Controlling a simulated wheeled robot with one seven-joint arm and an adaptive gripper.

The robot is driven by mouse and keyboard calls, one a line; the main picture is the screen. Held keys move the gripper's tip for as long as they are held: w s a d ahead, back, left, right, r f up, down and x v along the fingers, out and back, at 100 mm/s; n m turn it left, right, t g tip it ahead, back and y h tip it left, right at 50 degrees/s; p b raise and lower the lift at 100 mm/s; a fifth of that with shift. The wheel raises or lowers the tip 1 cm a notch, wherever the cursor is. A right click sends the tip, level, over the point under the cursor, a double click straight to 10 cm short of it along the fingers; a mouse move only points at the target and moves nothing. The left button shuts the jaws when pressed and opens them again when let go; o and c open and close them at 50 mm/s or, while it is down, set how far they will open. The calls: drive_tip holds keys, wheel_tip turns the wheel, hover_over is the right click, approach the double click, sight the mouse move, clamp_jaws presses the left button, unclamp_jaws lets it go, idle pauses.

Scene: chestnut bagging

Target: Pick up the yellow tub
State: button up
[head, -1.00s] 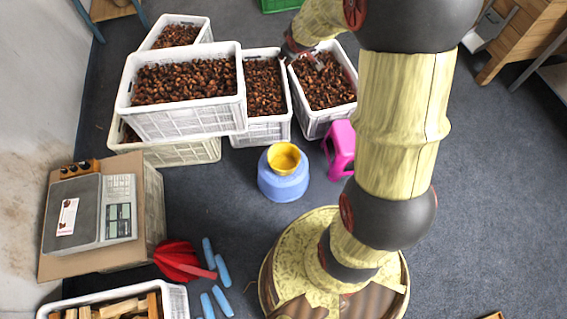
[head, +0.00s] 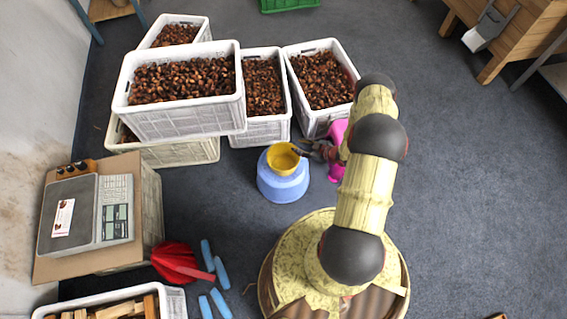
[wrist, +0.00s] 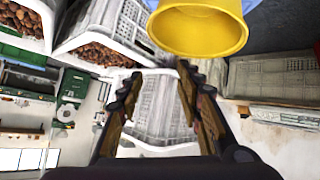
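The yellow tub (head: 281,160) sits on top of a round blue container (head: 283,186) on the floor, in the middle of the head view. In the wrist view, the yellow tub (wrist: 200,32) shows at the top with its open mouth toward the camera. My gripper (head: 299,150) is at the tub's right side in the head view, close to its rim. In the wrist view, my gripper's (wrist: 158,70) two fingers are apart with nothing between them. The tub lies just beyond the fingertips. I cannot tell whether a finger touches it.
White crates of chestnuts (head: 128,92) stand behind the tub, some stacked. A pink stool (head: 337,131) is just right of it, partly hidden by my arm. A scale (head: 82,215) on a box stands at the left, near a red object (head: 175,259).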

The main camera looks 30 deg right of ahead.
drive_tip(key=s+a+f+t+y, duration=0.2)
drive_tip(key=s+a+f, duration=0.6)
drive_tip(key=b+x, duration=0.2)
drive_tip(key=x, duration=0.3)
drive_tip(key=a+b+x, duration=0.1)
drive_tip(key=b+x, duration=0.1)
drive_tip(key=x, duration=0.4)
drive_tip(key=shift+a+f, duration=0.1)
drive_tip(key=shift+f, duration=0.05)
drive_tip(key=c, duration=0.3)
clamp_jaws()
idle(0.4)
